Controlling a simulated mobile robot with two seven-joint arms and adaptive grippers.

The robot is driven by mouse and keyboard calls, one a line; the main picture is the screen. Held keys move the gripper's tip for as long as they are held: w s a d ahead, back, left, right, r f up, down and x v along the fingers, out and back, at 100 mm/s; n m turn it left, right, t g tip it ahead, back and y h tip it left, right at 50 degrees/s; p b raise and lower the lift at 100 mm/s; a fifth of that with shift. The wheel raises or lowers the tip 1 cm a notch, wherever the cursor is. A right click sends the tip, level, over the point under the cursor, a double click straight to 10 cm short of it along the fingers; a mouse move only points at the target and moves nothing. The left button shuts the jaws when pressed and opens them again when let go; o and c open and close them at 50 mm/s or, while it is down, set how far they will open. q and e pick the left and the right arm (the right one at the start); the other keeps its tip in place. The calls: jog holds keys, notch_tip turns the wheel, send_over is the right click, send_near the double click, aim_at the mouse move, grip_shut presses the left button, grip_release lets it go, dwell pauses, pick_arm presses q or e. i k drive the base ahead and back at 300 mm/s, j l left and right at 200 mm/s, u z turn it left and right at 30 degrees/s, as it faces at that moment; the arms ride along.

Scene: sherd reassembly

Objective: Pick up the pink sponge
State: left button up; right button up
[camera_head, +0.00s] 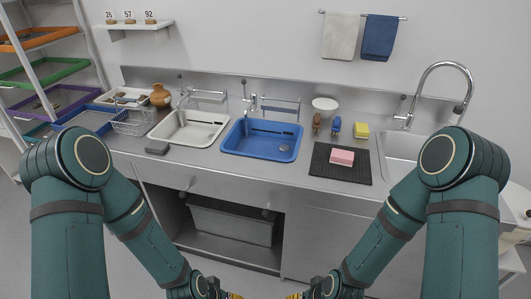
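The pink sponge (342,157) lies on a dark mat (340,173) on the counter, right of the blue basin. Nothing covers it. My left gripper (232,296) and my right gripper (297,296) show only in part at the bottom edge of the picture, low in front of the counter. Both are far from the sponge. Their fingertips are cut off by the frame, so I cannot tell whether they are open or shut.
A blue basin (240,146) and a white basin (201,134) stand left of the mat. A yellow sponge (361,130), brushes (336,125) and a white bowl (325,105) stand behind it. The sink (397,168) lies right. The counter's front edge lies between my grippers and the mat.

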aim_at(343, 157)
jog(key=i+l, duration=0.1)
jog(key=l, duration=0.35)
jog(key=i+l, duration=0.1)
jog(key=l, duration=0.35)
jog(key=i+l, duration=0.1)
jog(key=l, duration=0.3)
jog(key=l+u, duration=0.35)
jog(key=i+l+u, duration=0.1)
jog(key=l+u, duration=0.25)
